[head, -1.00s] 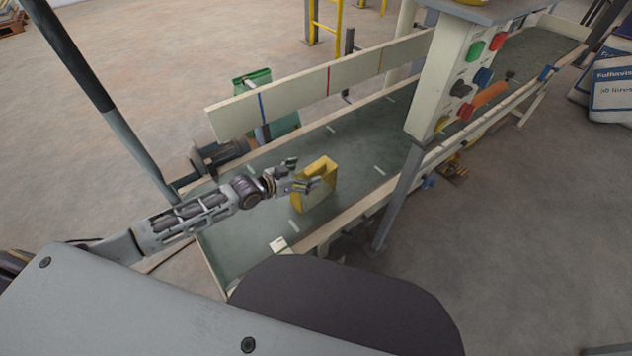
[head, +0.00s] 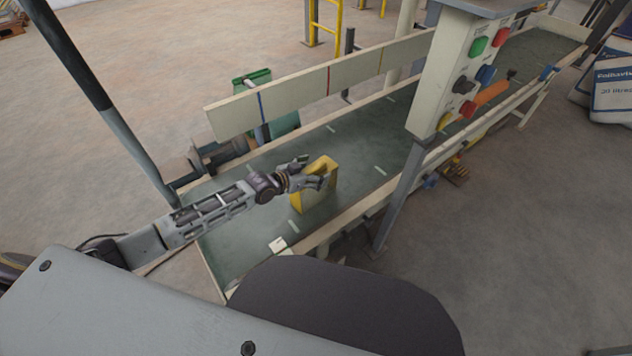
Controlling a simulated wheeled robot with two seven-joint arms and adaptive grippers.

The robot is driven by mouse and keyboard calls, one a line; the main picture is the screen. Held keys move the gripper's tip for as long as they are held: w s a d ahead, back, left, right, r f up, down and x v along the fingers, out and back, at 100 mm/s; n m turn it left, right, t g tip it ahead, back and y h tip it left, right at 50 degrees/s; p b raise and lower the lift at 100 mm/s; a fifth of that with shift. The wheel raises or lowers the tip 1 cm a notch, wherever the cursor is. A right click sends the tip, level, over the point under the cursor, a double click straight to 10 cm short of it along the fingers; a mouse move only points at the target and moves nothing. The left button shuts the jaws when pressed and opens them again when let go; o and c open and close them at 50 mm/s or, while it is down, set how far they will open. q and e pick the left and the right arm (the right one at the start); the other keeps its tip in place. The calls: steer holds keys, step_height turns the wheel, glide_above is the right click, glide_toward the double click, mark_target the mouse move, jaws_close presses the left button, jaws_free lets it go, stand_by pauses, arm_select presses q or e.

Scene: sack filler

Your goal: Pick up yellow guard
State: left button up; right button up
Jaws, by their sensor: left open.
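The yellow guard (head: 313,195) stands on the green conveyor belt, near the belt's front side rail. My left gripper (head: 316,172) is at the upper part of the guard, coming in from the left. Its fingers are apart, one near the far top edge and one in front of the guard's near face. I cannot tell whether a finger touches it. Part of the guard is hidden behind the gripper. My right gripper is not in view.
The conveyor belt (head: 345,165) has a cream side board (head: 290,92) along its far side. A control box (head: 470,75) with coloured buttons stands on a post at the near side. White sacks (head: 612,88) lie at the far right.

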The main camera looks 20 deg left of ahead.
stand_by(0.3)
arm_select(q)
steer(key=c, duration=1.3)
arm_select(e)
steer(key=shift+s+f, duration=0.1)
arm_select(q)
steer(key=shift+o, duration=0.2)
steer(key=shift+r, duration=0.8)
steer(key=shift+r+p, duration=1.15)
steer(key=shift+r, duration=3.1)
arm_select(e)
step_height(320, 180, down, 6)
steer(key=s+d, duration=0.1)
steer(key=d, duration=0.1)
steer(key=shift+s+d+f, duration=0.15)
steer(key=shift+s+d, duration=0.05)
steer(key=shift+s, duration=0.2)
